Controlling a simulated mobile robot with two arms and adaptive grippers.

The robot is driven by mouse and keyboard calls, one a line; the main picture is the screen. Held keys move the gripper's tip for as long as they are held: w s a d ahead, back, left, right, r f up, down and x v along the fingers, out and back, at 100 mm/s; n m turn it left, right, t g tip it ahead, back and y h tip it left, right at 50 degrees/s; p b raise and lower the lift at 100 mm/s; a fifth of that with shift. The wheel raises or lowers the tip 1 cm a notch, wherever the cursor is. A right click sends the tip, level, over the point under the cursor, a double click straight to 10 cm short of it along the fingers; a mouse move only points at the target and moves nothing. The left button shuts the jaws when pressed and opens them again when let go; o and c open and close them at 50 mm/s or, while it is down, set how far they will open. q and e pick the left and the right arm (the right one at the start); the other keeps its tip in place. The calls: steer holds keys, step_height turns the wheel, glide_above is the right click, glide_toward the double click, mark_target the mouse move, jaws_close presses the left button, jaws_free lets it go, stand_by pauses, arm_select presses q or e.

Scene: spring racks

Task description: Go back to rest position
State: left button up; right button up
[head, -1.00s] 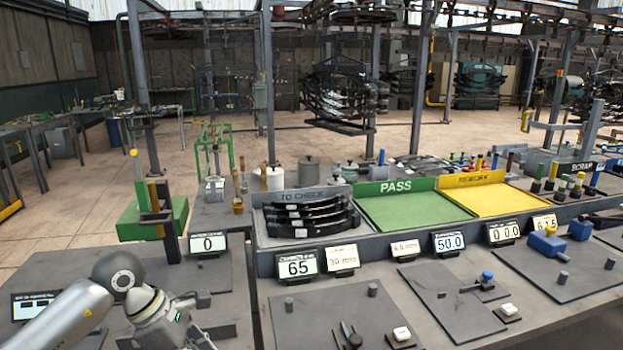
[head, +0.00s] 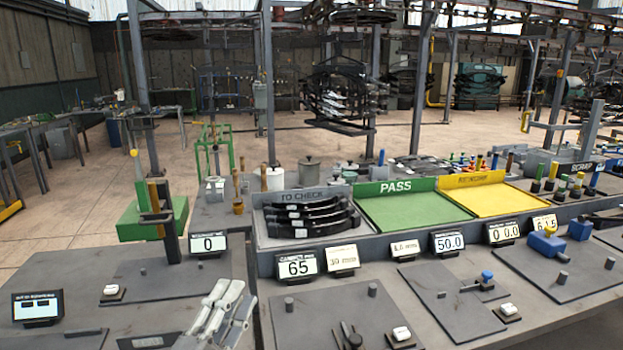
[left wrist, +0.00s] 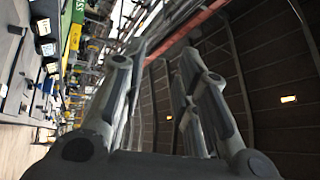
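My left gripper (head: 229,297) shows at the bottom of the head view, left of centre, with its fingers pointing up over the grey bench. In the left wrist view its two fingers (left wrist: 160,65) stand apart with nothing between them, so it is open and empty. The rest of the left arm is outside the head view. My right gripper is in neither view.
The bench holds a TO CHECK tray (head: 262,240) with several dark springs, a green PASS tray (head: 410,212) and a yellow REWORK tray (head: 495,198). Displays and grey plates (head: 330,312) line its front. A green block fixture (head: 128,222) stands at left.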

arm_select(q)
steer(key=s+a+f+n+g+y, duration=0.4)
steer(key=f+n, duration=0.2)
steer(key=f, duration=0.3)
steer(key=s+a+f+n+g+y, duration=0.4)
steer(key=a+f+n, duration=0.15)
steer(key=f, duration=0.45)
steer(key=s+d+f+n+g+h, duration=0.1)
steer(key=s+f+n+g, duration=0.2)
steer(key=s+f+g, duration=0.45)
steer(key=s+d+f+n+g, duration=0.15)
steer(key=s+f, duration=0.25)
steer(key=s, duration=0.7)
step_height(320, 180, down, 25)
steer(key=s+g, duration=0.1)
steer(key=s+a+f+g, duration=0.1)
steer(key=s+a+f, duration=0.2)
steer(key=s+f, duration=1.4)
steer(key=shift+s+g, duration=0.2)
steer(key=shift+g, duration=0.1)
steer(key=shift+a, duration=0.1)
